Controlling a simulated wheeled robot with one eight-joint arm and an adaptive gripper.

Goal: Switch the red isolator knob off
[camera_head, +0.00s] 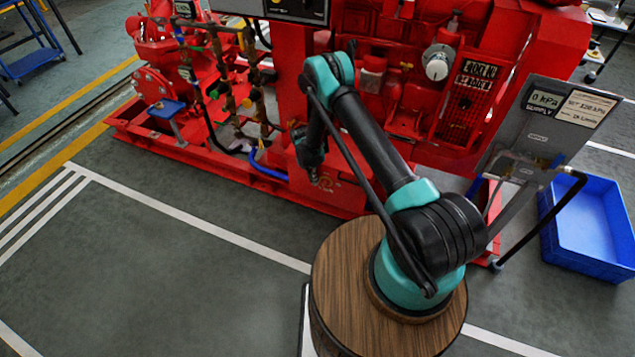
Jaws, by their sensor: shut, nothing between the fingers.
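I cannot pick out the red isolator knob in the head camera view; much of the machine is the same red, and my arm hides part of it. A dark control panel (300,10) at the top edge is cut off by the frame. My gripper (314,178) is small, dark and shut, pointing down in front of the red pumpset (345,190). Nothing shows between its fingers. I cannot tell whether it touches the machine.
A white dial (437,63) sits on the red engine. A grey supply panel (530,125) with a black lever (540,222) stands at the right. A blue crate (588,268) lies beyond it. Pipes and a blue hose (268,170) are left of my gripper. The left-front floor is clear.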

